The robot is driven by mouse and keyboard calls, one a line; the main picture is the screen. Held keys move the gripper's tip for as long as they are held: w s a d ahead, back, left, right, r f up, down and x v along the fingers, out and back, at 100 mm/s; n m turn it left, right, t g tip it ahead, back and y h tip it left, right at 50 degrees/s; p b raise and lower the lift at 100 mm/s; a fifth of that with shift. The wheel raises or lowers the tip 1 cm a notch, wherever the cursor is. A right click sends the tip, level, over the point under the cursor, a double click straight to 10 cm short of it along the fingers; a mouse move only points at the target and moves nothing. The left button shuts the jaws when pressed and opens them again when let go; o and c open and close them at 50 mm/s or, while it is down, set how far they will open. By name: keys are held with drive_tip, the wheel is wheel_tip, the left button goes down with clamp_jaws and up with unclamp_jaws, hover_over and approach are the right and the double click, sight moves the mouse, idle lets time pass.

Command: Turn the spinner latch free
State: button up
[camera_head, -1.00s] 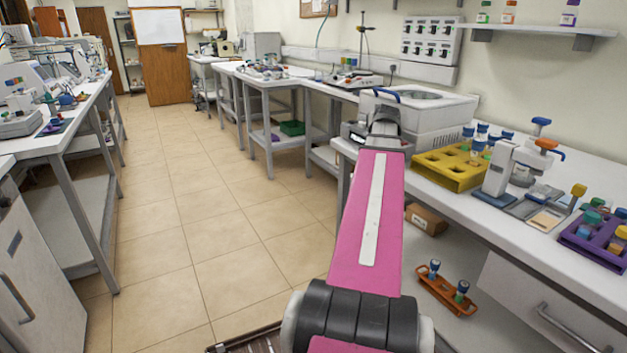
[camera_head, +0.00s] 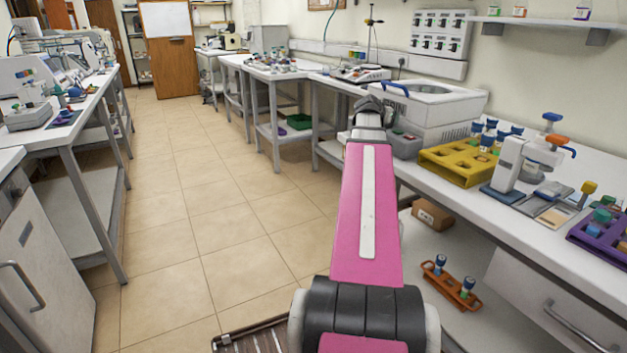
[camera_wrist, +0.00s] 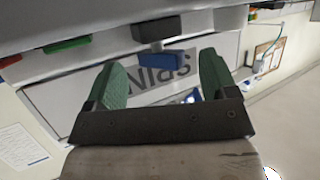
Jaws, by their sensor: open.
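The spinner (camera_head: 455,108) is a white box with a round top opening, standing on the right-hand bench, with a blue bar (camera_head: 396,89) at its upper left. No contact is clear.
A yellow rack (camera_head: 458,165) of blue-capped tubes, a white instrument (camera_head: 520,165) and a purple rack (camera_head: 598,235) stand on the bench to the right. An orange tube holder (camera_head: 450,286) and a brown box (camera_head: 432,214) lie on the shelf below. The tiled floor (camera_head: 205,200) at left is clear.

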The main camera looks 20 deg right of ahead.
drive_tip(key=m+g, duration=0.1)
drive_tip(key=g, duration=0.1)
drive_tip(key=w+m+g+h, duration=0.1)
drive_tip(key=m, duration=0.1)
drive_tip(key=m+g+h, duration=0.1)
drive_tip(key=m+g, duration=0.1)
drive_tip(key=shift+w+a+g, duration=0.15)
drive_tip(key=shift+w+g, duration=0.15)
drive_tip(key=v, duration=1.1)
drive_tip(key=a+f+n+y, duration=0.3)
drive_tip(key=a+f, duration=0.6)
drive_tip(key=f, duration=0.3)
drive_tip(key=a+f+n+y, duration=0.3)
drive_tip(key=a+f+n, duration=0.2)
drive_tip(key=a+f, duration=0.3)
wheel_tip(320, 180, down, 5)
drive_tip(key=shift+w+a+r+y, duration=0.2)
drive_tip(key=shift+w+a+y, duration=0.1)
drive_tip(key=shift+a, duration=0.05)
